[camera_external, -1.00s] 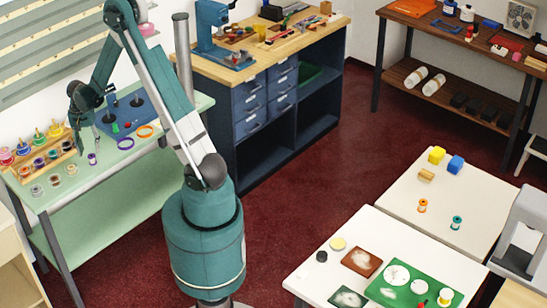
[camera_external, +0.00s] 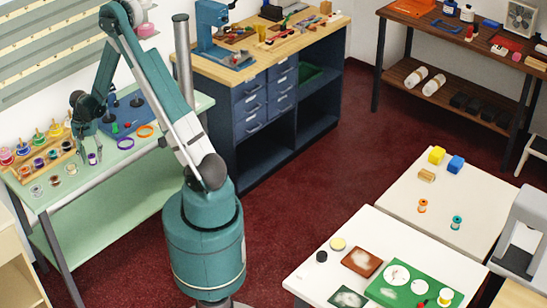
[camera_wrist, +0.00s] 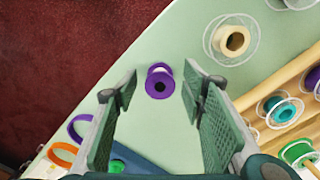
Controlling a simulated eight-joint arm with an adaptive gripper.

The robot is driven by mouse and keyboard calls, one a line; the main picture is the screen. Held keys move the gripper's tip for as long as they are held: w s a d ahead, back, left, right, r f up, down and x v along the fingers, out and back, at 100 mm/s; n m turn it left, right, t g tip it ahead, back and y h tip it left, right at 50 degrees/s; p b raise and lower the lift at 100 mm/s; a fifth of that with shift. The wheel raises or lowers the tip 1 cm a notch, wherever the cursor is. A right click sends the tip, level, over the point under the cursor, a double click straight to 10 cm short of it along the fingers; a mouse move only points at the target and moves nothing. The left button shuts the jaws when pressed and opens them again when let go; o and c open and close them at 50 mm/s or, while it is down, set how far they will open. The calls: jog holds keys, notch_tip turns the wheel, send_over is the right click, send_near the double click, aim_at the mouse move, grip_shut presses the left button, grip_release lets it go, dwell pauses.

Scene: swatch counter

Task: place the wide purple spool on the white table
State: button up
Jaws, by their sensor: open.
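A purple spool (camera_wrist: 159,82) stands on the light green table, and in the external view it shows (camera_external: 92,158) just below my gripper. My gripper (camera_wrist: 160,76) is open and points down, with one finger on each side of the spool in the wrist view. I cannot tell whether the fingers touch it. Two white-topped tables are at the right in the external view: a near one (camera_external: 318,283) and a far one (camera_external: 478,195). My arm's end hides part of the green table.
A wooden spool rack (camera_external: 45,165) is left of my gripper. Clear and pale spools (camera_wrist: 232,40), a purple ring (camera_external: 125,143) and an orange ring (camera_external: 145,131) lie near. The near white table holds coloured trays; the far one holds blocks and small spools.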

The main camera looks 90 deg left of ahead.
jog(key=shift+f, duration=0.45)
jog(key=shift+c, duration=0.6)
jog(key=c, duration=0.8)
